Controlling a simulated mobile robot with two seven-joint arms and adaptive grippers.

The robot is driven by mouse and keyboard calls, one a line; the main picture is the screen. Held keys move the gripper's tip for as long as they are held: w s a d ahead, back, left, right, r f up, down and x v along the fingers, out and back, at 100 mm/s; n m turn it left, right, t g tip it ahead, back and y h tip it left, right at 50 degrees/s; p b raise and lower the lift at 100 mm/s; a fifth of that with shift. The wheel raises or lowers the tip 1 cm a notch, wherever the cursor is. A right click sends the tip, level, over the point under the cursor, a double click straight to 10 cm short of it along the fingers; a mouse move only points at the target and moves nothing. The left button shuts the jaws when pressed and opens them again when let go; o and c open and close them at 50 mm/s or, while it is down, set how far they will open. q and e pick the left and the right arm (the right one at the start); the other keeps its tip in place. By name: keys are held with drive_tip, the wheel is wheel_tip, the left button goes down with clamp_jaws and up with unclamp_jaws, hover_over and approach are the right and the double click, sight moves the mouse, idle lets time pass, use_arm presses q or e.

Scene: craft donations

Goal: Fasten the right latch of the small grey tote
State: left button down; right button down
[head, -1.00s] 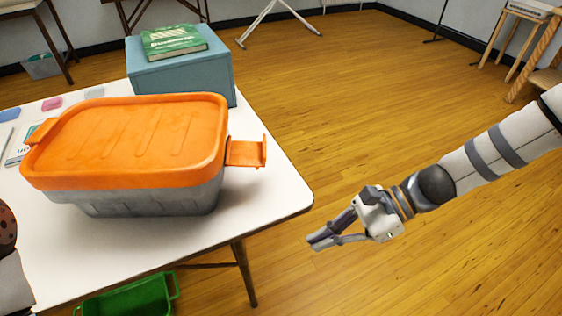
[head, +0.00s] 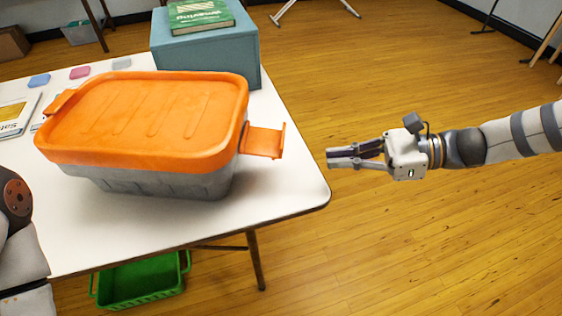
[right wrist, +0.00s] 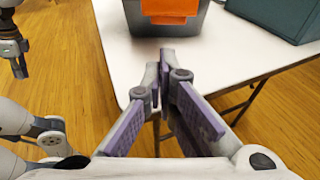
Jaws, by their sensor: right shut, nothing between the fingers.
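The small grey tote (head: 165,182) with its orange lid (head: 150,115) stands on the white table, lid on. Its right latch (head: 263,142) is an orange flap sticking out sideways from the lid's right end, swung up away from the wall. The latch also shows at the top of the right wrist view (right wrist: 170,10). My right gripper (head: 330,158) is shut and empty, to the right of the latch, just beyond the table's edge and apart from it. Part of my left arm shows at lower left in the head view; its gripper (right wrist: 20,68) is small in the right wrist view.
A blue-grey box (head: 207,62) with a green book (head: 200,15) on it stands behind the tote. Cards and a booklet (head: 15,117) lie at the table's left. A green crate (head: 140,283) is under the table (head: 285,195). Floor to the right is clear.

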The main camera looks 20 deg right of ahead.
sight(262, 141)
drive_tip(key=shift+a, duration=0.1)
